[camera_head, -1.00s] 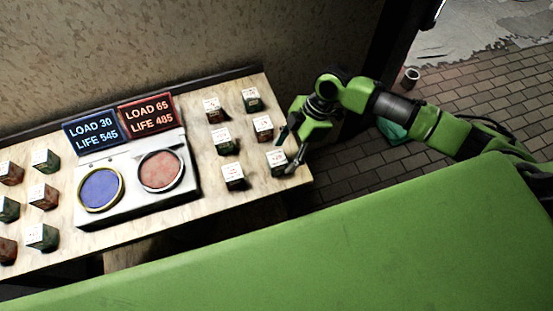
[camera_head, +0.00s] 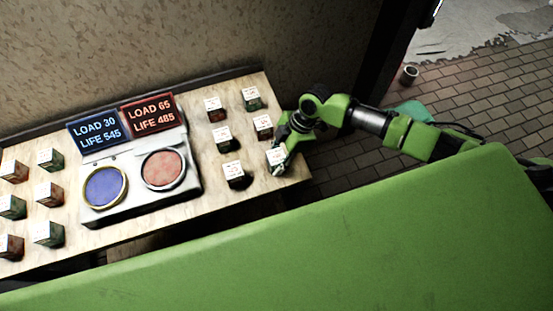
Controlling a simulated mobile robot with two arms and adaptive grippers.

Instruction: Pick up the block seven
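Several small blocks with white, marked tops stand on the wooden table (camera_head: 215,203); the markings are too small to read, so I cannot tell which is block seven. My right gripper (camera_head: 279,158) is at the front right block (camera_head: 277,155) of the right-hand group, with its fingers close around or beside it. The gripper partly covers that block, and I cannot tell whether the fingers press on it. Beside it on the left stands another block (camera_head: 234,171), and behind it one more (camera_head: 263,126). My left gripper is not in view.
A grey scale device with a blue round pad (camera_head: 105,187) and a red round pad (camera_head: 164,169) stands mid-table, with a blue display (camera_head: 95,130) and a red display (camera_head: 150,114) behind. More blocks (camera_head: 50,159) stand at the left. A wall rises behind the table.

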